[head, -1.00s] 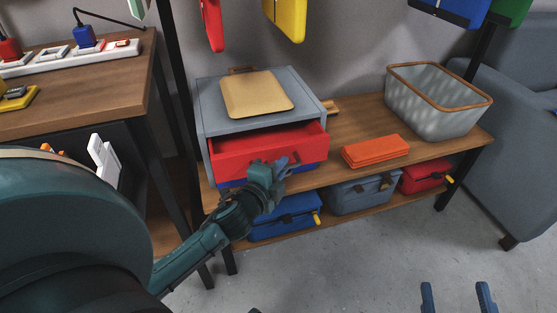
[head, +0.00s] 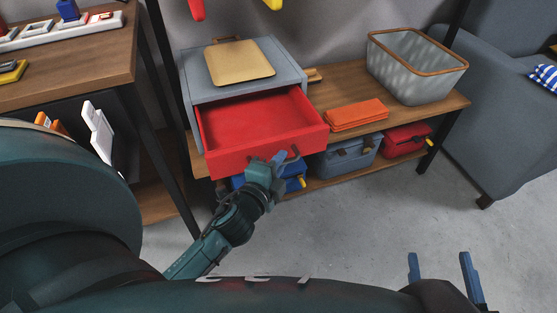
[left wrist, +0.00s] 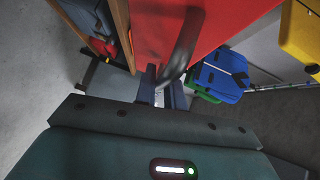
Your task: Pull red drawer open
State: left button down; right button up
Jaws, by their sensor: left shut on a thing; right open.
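The red drawer (head: 262,122) is pulled well out of the grey cabinet (head: 290,63) on the shelf, and its inside looks empty. My left gripper (head: 281,162) is at the drawer's front, shut on its dark handle. In the left wrist view the handle (left wrist: 182,45) rises from between the fingers (left wrist: 165,90) in front of the red drawer front (left wrist: 215,22). The gripper hides part of the handle in the head view. My right gripper (head: 440,268) is open and empty at the lower right, over the floor, well away from the drawer.
A tan board (head: 239,63) lies on the cabinet. Orange folded cloth (head: 355,114) and a wicker-rimmed basket (head: 418,75) sit to its right. Below are a grey toolbox (head: 347,158) and a red box (head: 405,138). A desk stands left, a sofa (head: 505,120) right. The floor in front is clear.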

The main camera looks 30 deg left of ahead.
pick_arm(q)
jog(key=c, duration=1.5)
grip_release()
jog(key=s, duration=0.4)
jog(key=s+r, duration=0.1)
jog(key=s, duration=0.3)
jog(key=s+d+r, duration=0.1)
jog(key=s, duration=0.4)
jog(key=shift+f, duration=0.1)
